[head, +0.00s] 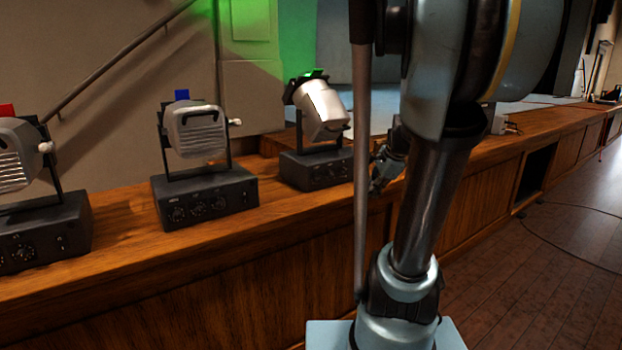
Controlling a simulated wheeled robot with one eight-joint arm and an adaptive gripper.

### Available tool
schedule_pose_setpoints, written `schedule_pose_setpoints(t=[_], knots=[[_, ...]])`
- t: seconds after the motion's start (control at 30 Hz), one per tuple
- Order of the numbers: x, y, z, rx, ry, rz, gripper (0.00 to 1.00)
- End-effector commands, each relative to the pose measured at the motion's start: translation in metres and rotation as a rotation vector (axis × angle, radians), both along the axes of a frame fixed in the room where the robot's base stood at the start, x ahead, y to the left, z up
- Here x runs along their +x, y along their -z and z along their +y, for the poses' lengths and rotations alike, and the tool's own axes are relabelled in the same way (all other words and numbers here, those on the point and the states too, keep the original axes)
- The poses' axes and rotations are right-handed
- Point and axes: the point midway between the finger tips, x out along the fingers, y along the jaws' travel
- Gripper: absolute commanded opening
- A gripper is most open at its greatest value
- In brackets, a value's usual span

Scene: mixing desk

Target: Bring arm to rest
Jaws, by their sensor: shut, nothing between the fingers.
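My arm stands upright in the right half of the head view, its thick links in front of the wooden ledge. My gripper (378,184) shows small and partly hidden behind my arm, just right of the green-topped stage light (319,110). It points downward and is shut, with nothing seen in it. It appears apart from the light, though the depth between them is hard to judge.
A wooden ledge (270,222) runs across the view, carrying a blue-topped light (196,130) and a red-topped light (18,155) at left. Green light falls on the back wall. A cable (565,255) lies on the plank floor (530,300) at right, which is otherwise mostly clear.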

Motion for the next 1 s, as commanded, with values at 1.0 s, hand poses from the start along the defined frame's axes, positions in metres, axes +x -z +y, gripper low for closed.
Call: schedule_pose_setpoints(t=[1.0], knots=[[-0.194, 0.107, 0.011, -0.639, -1.399, -0.061, 0.0]])
